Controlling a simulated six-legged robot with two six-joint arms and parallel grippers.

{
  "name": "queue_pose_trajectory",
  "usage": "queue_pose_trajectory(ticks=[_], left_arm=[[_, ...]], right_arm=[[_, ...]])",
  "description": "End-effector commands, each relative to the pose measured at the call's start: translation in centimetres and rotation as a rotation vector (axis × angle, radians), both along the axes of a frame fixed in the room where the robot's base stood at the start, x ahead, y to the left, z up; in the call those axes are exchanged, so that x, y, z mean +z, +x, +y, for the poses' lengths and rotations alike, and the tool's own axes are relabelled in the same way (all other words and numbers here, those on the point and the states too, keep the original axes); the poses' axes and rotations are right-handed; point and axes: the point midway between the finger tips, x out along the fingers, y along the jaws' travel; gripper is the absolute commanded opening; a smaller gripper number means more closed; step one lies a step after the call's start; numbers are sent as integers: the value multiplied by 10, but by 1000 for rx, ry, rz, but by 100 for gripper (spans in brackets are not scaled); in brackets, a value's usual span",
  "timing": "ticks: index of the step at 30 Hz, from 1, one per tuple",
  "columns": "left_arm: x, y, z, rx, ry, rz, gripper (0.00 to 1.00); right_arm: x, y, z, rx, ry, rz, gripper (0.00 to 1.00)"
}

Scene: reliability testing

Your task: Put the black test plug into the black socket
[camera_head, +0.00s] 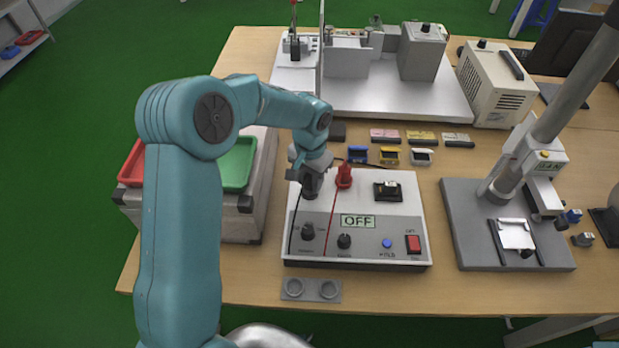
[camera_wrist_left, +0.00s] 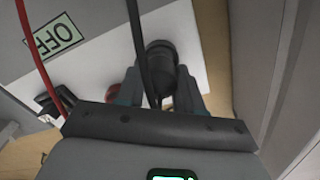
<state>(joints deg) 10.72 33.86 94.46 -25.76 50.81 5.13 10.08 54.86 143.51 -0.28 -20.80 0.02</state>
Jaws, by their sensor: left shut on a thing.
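My left gripper (camera_head: 311,176) reaches down over the left part of the test box (camera_head: 385,228) and is shut on the black test plug (camera_head: 312,186). In the left wrist view the plug (camera_wrist_left: 160,60) shows as a dark round body between the fingers, with a black cable running beside it. In the head view this cable hangs down the box's front. The black socket cannot be made out; the plug and gripper cover that area, so I cannot tell whether the plug is in it. My right gripper is not in view.
A red plug (camera_head: 344,175) with a red cable stands just right of my gripper. The box's display (camera_head: 357,221) reads OFF. A green bin (camera_head: 236,164) and red bin (camera_head: 132,163) are at the left. A press stand (camera_head: 470,225) is at the right.

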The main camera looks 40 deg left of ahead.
Motion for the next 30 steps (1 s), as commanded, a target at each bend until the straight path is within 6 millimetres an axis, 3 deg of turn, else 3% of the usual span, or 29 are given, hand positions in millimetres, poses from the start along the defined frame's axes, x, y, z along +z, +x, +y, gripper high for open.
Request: queue_pose_trajectory(ticks=[26, 27, 30], left_arm=[[-13, 0, 0, 1, 0, 0, 5], [-12, 0, 0, 1, 0, -1, 46], [-12, 0, 0, 1, 0, 0, 47]], right_arm=[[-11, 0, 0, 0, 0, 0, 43], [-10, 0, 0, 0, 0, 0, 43], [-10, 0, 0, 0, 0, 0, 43]])
